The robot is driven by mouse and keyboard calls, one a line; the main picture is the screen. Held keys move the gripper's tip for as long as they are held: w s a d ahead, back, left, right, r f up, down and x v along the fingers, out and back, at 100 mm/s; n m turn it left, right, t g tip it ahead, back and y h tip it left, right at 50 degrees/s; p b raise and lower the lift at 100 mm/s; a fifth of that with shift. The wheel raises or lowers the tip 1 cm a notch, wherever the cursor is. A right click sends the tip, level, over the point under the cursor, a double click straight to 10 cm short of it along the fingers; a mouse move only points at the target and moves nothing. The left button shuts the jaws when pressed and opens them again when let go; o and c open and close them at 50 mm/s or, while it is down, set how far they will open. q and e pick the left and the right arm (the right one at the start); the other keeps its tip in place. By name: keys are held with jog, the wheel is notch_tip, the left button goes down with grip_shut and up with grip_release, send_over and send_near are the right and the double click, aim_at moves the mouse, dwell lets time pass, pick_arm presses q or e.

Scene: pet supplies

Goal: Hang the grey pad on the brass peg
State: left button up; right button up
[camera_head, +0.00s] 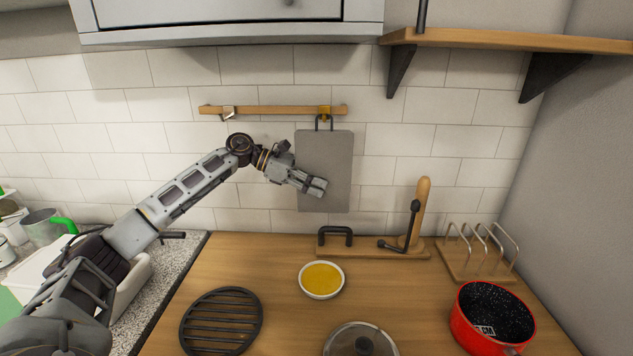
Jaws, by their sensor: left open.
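The grey pad (337,160) is a flat rectangle, upright against the tiled wall. Its dark loop (317,124) reaches up to the brass peg (325,111) on the wooden rail (275,109). The pad appears to hang there, though I cannot see exactly how the loop sits on the peg. My left gripper (318,186) is in front of the pad's lower left part. Its jaws are open, and I cannot tell whether they touch the pad. My right gripper is not in view.
A silver peg (228,112) is on the rail's left part. On the counter stand a yellow bowl (321,280), a black round trivet (221,320), a glass lid (360,342), a red pot (492,318), a wire rack (478,252) and a wooden stand (418,215). A shelf (510,38) juts out upper right.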

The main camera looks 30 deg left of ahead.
pick_arm(q)
jog(key=v, duration=1.2)
dwell(0.3)
dwell(0.3)
dwell(0.4)
